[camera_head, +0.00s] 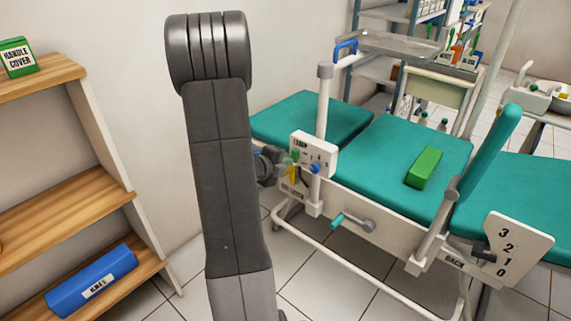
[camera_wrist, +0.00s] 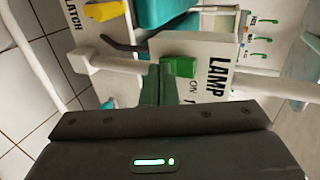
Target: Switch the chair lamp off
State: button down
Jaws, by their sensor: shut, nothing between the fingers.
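The white lamp panel (camera_head: 325,148) is on the near side of the teal chair, beside the white post. In the wrist view it carries the word LAMP (camera_wrist: 217,77), turned sideways, with ON beside it. A bright green block-like switch part (camera_wrist: 180,67) sits on the panel by these words. My gripper (camera_wrist: 158,72) is shut and empty, its dark green fingers close to the left of the green part; I cannot tell whether they touch. In the head view my gripper is small and partly hidden among the coloured parts by the panel.
A yellow part (camera_wrist: 106,11) is near the LATCH label. In the head view, a teal-handled crank (camera_head: 352,222) and a BACK plate numbered 3 to 0 (camera_head: 512,250) are on the chair side. A green block (camera_head: 424,167) lies on the seat. Wooden shelves (camera_head: 60,225) stand left.

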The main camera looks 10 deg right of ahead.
jog(key=shift+w+d+f+h+b, duration=0.2)
jog(key=shift+h+b, duration=0.1)
jog(key=shift+b, duration=0.55)
jog(key=shift+r, duration=0.15)
jog(key=shift+r+p, duration=0.65)
jog(key=shift+p, duration=0.05)
jog(key=shift+s, duration=0.1)
